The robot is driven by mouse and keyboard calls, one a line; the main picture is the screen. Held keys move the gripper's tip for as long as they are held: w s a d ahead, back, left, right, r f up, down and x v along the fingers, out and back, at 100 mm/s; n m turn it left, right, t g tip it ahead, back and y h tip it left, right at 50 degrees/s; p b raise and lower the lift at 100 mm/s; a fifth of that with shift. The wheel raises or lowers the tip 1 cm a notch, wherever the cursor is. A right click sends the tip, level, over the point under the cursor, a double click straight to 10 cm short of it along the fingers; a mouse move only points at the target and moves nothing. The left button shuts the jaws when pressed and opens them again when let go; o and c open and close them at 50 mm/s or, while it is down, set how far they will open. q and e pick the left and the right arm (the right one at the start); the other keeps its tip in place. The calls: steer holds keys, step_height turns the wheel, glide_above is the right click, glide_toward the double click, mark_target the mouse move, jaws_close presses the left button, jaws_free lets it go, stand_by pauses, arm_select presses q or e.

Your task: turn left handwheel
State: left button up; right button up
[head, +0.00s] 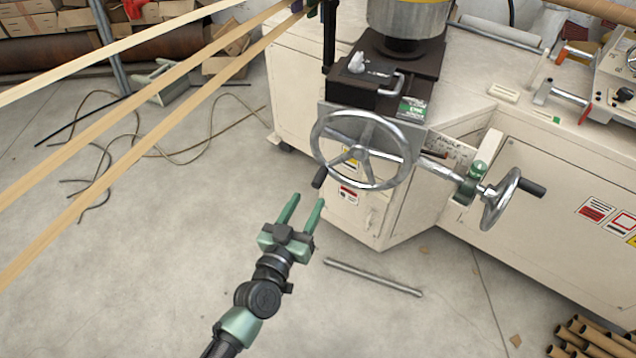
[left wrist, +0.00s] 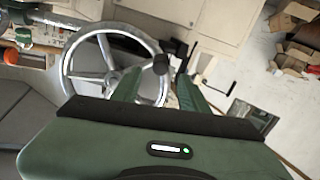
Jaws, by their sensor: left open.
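The left handwheel (head: 358,152) is a large spoked metal wheel on the front of the cream machine. Its black crank handle (head: 319,178) sticks out at the lower left of the rim. My left gripper (head: 307,199) is open and empty, just below the handle in the head view. In the left wrist view the wheel (left wrist: 68,62) shows behind the fingers, and the round end of the handle (left wrist: 161,64) appears between the open fingertips (left wrist: 158,76). I cannot tell any contact. My right gripper is not in view.
A smaller handwheel (head: 499,200) with a black handle stands to the right, on a shaft. A metal rod (head: 373,277) lies on the floor by the machine. Wooden-coloured strips (head: 130,125) cross the upper left. Cardboard tubes (head: 590,338) lie at lower right.

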mark_target(315, 186)
arm_select(q)
steer(key=x, duration=0.8)
steer(key=shift+r, duration=0.15)
jaws_close()
stand_by(1.1)
